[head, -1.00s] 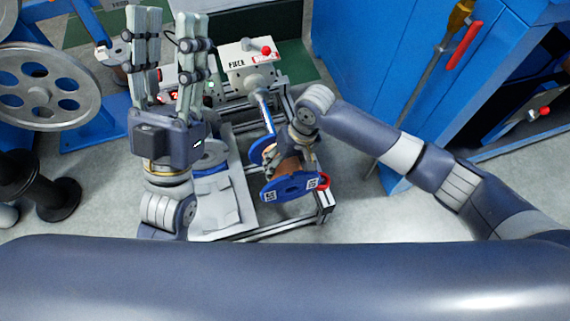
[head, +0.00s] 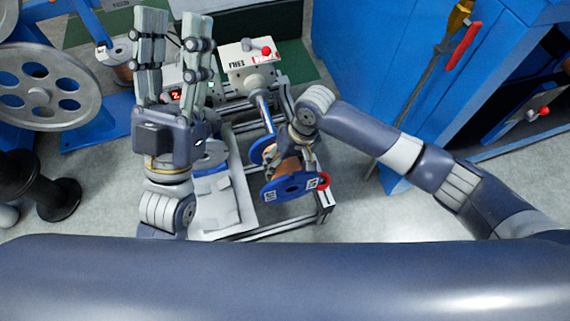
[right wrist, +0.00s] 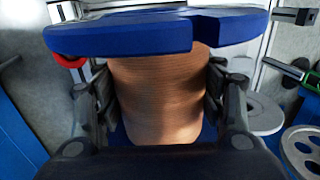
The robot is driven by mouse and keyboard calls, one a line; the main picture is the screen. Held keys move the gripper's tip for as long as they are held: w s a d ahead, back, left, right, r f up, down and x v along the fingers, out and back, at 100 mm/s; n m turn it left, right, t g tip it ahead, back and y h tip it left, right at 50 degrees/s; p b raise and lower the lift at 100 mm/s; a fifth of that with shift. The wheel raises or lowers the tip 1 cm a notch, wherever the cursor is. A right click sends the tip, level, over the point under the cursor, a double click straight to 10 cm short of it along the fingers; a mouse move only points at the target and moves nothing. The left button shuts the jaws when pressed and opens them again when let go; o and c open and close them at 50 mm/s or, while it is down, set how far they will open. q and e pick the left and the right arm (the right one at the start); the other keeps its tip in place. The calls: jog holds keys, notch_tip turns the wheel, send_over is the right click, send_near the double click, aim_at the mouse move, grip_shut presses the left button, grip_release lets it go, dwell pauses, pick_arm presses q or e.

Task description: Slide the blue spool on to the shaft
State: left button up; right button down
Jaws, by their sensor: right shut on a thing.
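The blue spool (head: 290,187) has blue flanges and copper-coloured wire wound between them. In the head view it lies with its axis roughly in line with the metal shaft (head: 264,112), which sticks out from the white-topped machine head. The shaft's near end meets the spool's far flange in the picture; I cannot tell whether it is inside the bore. My right gripper (head: 300,152) is shut on the spool's wound middle; in the right wrist view its fingers press both sides of the copper winding (right wrist: 158,95). My left gripper (head: 173,28) is open and empty, fingers pointing up the picture, left of the shaft.
The white-topped machine head (head: 247,58) carries a red knob lever (head: 265,50). A metal frame rail (head: 290,221) runs below the spool. A spoked grey wheel (head: 40,97) stands at the left and a blue cabinet (head: 385,60) at the right.

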jog(key=shift+r, duration=0.15)
pick_arm(q)
jog(key=shift+w+d+f+g+y+p, duration=0.15)
jog(key=shift+w+f+g+y+p, duration=0.2)
jog(key=shift+w+f+g, duration=0.45)
jog(key=shift+w+d+f+g+y+p, duration=0.1)
jog(key=shift+w+f+g+y+p, duration=0.2)
jog(key=shift+w+f+g, duration=0.5)
jog(key=shift+w+f, duration=0.3)
pick_arm(e)
jog(key=shift+w+a, duration=0.15)
jog(key=shift+w, duration=0.1)
dwell(0.4)
jog(key=shift+w+a, duration=0.2)
jog(key=shift+w, duration=0.35)
pick_arm(q)
jog(key=shift+w+f+g, duration=0.3)
jog(key=shift+w+f, duration=0.15)
jog(key=shift+f, duration=0.2)
pick_arm(e)
jog(key=shift+w+a, duration=0.1)
jog(key=shift+w, duration=0.4)
pick_arm(q)
jog(key=shift+f, duration=0.1)
pick_arm(e)
jog(key=shift+w+a, duration=0.1)
jog(key=shift+w, duration=0.1)
pick_arm(q)
jog(key=shift+w+f, duration=0.1)
jog(key=shift+f, duration=0.05)
